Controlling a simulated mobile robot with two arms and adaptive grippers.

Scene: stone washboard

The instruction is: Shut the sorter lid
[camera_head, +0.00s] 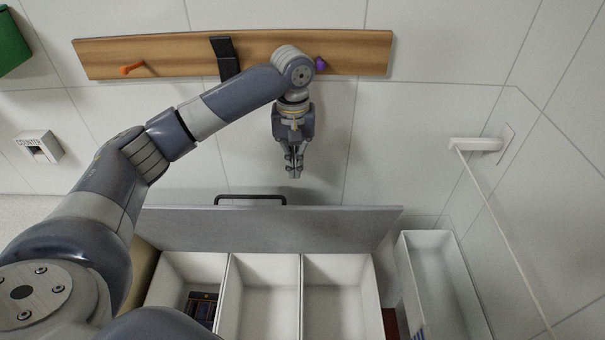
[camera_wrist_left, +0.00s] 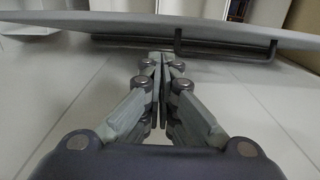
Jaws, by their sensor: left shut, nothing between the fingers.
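The sorter (camera_head: 230,300) stands low in the head view with three white compartments side by side. Its grey lid (camera_head: 330,228) is raised at the back, so the compartments show open. A dark bar handle (camera_head: 250,197) sits on the lid's upper edge. My left gripper (camera_head: 294,176) is shut and empty, above the lid's edge and to the right of the handle, near the tiled wall. In the left wrist view, the lid (camera_wrist_left: 120,26) spans the top, its handle (camera_wrist_left: 225,56) lies beyond and right of the fingertips (camera_wrist_left: 160,56). My right gripper is not in view.
A dark patterned item (camera_head: 201,307) lies in the left compartment. A narrow white bin (camera_head: 440,285) stands right of the sorter. A wooden rail (camera_head: 150,55) with an orange peg (camera_head: 131,69) and a purple peg (camera_head: 320,64) runs along the wall behind my arm.

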